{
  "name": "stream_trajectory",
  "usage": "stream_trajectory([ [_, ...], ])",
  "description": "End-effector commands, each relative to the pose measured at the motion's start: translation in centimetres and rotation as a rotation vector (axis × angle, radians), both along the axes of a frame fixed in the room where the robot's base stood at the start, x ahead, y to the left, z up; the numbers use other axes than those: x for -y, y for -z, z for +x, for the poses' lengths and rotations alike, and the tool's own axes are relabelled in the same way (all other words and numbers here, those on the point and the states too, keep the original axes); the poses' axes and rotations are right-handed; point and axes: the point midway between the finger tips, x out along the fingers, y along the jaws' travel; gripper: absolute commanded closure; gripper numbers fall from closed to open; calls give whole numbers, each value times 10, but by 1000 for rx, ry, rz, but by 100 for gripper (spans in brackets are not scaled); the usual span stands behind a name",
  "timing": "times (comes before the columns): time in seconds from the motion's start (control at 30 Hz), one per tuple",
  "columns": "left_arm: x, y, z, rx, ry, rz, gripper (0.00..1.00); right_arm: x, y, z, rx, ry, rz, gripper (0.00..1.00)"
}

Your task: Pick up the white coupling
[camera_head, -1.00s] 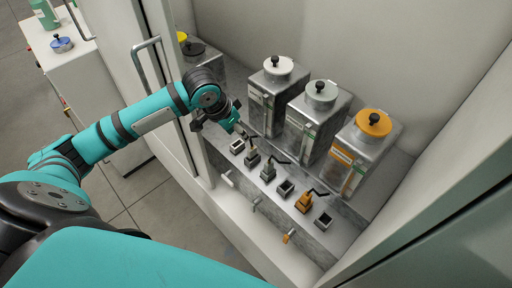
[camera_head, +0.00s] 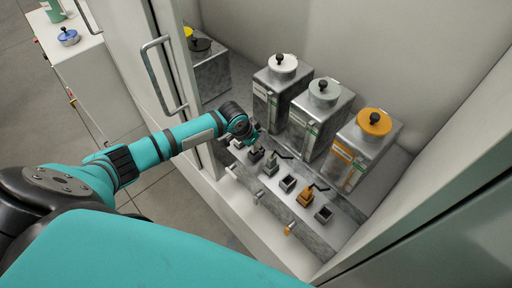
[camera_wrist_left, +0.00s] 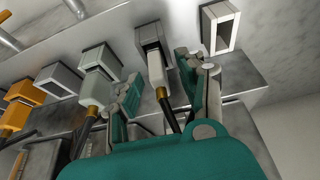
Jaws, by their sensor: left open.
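The white coupling (camera_wrist_left: 157,72) shows in the left wrist view, with a black hose behind it and its front end at a dark grey socket (camera_wrist_left: 150,36). My left gripper (camera_wrist_left: 161,82) is open, with one finger on each side of the coupling; I cannot tell whether they touch it. In the head view my left gripper (camera_head: 248,140) is above the left part of the row of couplings and partly hides it. My right gripper is not in view.
A grey coupling (camera_wrist_left: 96,88) sits close beside the left finger, with an orange coupling (camera_wrist_left: 18,112) farther left. An empty white socket (camera_wrist_left: 220,27) is on the right. Metal canisters with white (camera_head: 283,64), grey (camera_head: 324,92) and orange (camera_head: 373,123) lids stand behind.

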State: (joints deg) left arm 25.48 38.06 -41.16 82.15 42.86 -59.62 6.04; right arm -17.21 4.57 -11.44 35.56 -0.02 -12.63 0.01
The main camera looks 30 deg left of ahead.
Motion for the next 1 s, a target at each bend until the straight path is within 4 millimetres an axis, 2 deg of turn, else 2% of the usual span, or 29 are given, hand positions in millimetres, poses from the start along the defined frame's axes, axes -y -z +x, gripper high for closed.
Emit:
stream_trajectory([
  [0.3, 1, 6, 2, 1, 1, 1, 61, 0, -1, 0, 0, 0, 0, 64],
  [0.6, 0, 6, 2, 0, 1, 1, 100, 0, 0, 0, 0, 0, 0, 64],
  [1.0, 0, 5, 2, 1, 1, 1, 100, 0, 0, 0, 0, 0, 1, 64],
])
